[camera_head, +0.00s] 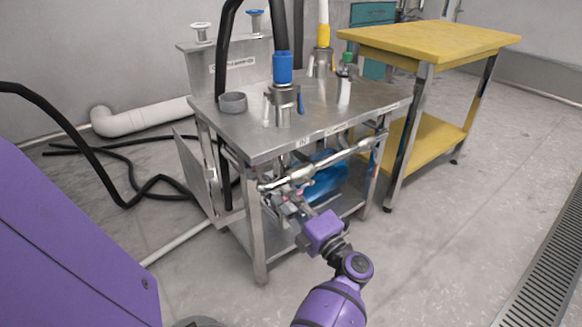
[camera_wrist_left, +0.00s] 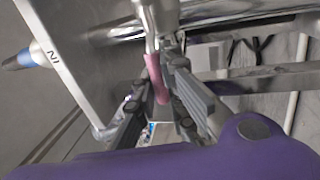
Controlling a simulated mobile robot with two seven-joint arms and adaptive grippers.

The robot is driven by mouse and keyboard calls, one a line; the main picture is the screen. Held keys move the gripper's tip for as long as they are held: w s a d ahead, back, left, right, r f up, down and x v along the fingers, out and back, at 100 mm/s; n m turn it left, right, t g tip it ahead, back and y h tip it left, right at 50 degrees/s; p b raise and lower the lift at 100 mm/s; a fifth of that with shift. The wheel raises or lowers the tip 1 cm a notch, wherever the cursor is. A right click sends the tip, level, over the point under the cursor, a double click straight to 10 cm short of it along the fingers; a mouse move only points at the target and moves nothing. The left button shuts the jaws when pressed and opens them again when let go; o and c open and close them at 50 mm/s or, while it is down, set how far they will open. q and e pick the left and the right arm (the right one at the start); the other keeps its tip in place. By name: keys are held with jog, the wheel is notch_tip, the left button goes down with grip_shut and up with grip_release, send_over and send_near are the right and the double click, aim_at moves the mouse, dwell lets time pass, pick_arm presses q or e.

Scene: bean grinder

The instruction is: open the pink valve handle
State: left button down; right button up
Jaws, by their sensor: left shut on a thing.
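The pink valve handle (camera_wrist_left: 155,78) hangs from a metal valve on a steel pipe in the left wrist view. My left gripper (camera_wrist_left: 163,70) is shut on it, with one dark finger on each side of the handle. In the head view, my left gripper (camera_head: 285,193) is at the steel pipe (camera_head: 325,160) below the front edge of the steel table (camera_head: 345,120). The handle is too small and too covered by the gripper to make out clearly there. My right gripper is in neither view.
A blue object (camera_head: 325,178) lies behind the pipe under the tabletop. A table leg (camera_head: 257,240) stands left of my gripper. A yellow table (camera_head: 430,42) stands to the right. Black hoses (camera_head: 125,190) lie on the floor at left. The floor at front right is clear.

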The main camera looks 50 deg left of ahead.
pick_arm(q)
jog(key=shift+d+f, duration=0.1)
jog(key=shift+f, duration=0.05)
dwell(0.3)
jog(key=c, duration=1.8)
grip_release()
